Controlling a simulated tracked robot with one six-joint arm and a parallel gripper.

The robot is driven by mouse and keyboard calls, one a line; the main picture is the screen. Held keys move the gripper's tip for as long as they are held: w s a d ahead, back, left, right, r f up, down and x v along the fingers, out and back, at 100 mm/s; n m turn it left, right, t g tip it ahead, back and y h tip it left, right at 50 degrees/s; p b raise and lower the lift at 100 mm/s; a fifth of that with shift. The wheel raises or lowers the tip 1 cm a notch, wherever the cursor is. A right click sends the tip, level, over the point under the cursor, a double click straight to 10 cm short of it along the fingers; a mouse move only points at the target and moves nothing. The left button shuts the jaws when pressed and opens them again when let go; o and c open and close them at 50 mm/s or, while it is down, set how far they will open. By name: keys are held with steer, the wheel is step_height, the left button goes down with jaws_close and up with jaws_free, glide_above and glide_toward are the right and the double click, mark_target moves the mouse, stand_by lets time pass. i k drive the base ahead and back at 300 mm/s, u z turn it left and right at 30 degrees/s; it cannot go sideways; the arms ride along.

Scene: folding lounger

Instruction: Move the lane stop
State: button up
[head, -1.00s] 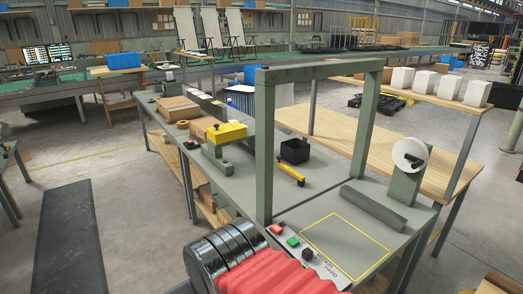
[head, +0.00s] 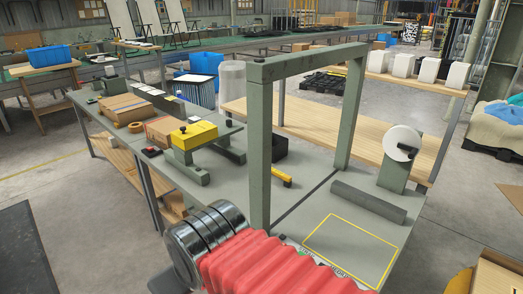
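No part is labelled as the lane stop; a long dark grey bar (head: 368,201) lying on the grey bench could be it, but I cannot tell for sure. It lies just behind a yellow-outlined rectangle (head: 350,250) on the bench top. Nothing holds the bar. My arm, with a red ribbed sleeve, crosses the bottom of the head view and covers the near edge of the bench. My gripper is not in view.
A green frame (head: 261,150) arches over the grey bench (head: 235,200). A post with a white roll (head: 403,143) stands behind the bar. A yellow-topped block (head: 194,135), a yellow-handled tool (head: 281,180) and a black bin (head: 279,146) are left. The outlined rectangle is empty.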

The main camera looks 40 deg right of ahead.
mark_target(280, 175)
steer(key=z, duration=0.2)
steer(key=i, duration=0.7)
steer(key=z, duration=0.35)
steer(key=i, duration=1.1)
steer(key=z, duration=0.25)
